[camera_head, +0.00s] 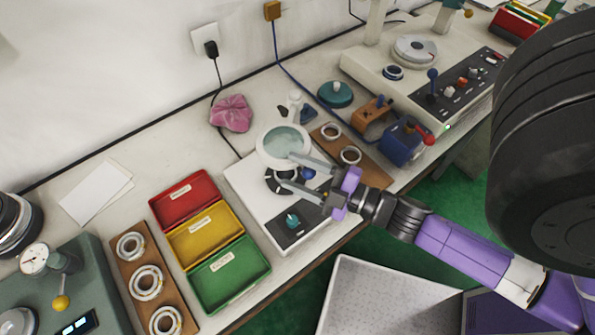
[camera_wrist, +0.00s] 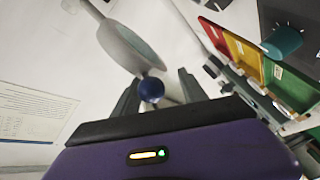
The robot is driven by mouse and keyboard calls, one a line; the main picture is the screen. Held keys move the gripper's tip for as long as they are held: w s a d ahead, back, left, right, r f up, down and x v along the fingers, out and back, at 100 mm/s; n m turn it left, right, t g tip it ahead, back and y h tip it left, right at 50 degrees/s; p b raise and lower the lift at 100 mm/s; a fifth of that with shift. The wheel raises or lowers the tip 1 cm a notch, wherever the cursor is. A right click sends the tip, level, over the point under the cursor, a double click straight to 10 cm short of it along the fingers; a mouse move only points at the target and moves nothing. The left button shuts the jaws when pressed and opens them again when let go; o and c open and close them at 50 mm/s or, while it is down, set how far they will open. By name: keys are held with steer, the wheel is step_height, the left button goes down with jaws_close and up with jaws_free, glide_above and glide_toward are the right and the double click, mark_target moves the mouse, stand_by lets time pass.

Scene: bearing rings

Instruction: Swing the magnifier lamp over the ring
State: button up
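The magnifier lamp (camera_head: 284,142) has a round greenish lens in a white rim. It stands over the back part of a white inspection unit (camera_head: 258,208). A dark ring (camera_head: 274,184) lies on that unit just in front of the lens, partly hidden by a finger. The lens also shows in the wrist view (camera_wrist: 130,45), with a blue ball knob (camera_wrist: 151,89) at its near edge. My gripper (camera_head: 287,169) reaches in from the right with fingers apart. In the wrist view the knob lies between the fingers (camera_wrist: 158,80), with a gap on the right side.
Red, yellow and green trays (camera_head: 205,232) stand left of the unit. A pink cloth (camera_head: 231,113) lies behind. A rack of rings (camera_head: 146,283) stands farther left.

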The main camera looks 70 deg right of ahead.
steer(key=shift+s, duration=0.1)
steer(key=s+a+b, duration=0.1)
steer(key=s+b, duration=0.1)
steer(key=s, duration=0.5)
steer(key=shift+s, duration=0.3)
steer(key=shift+a, duration=0.15)
stand_by(0.4)
steer(key=a+r+m+g+y, duration=0.2)
steer(key=a+m, duration=0.7)
steer(key=a, duration=0.5)
steer(key=shift+r+m+g, duration=0.3)
steer(key=shift+r+g, duration=0.2)
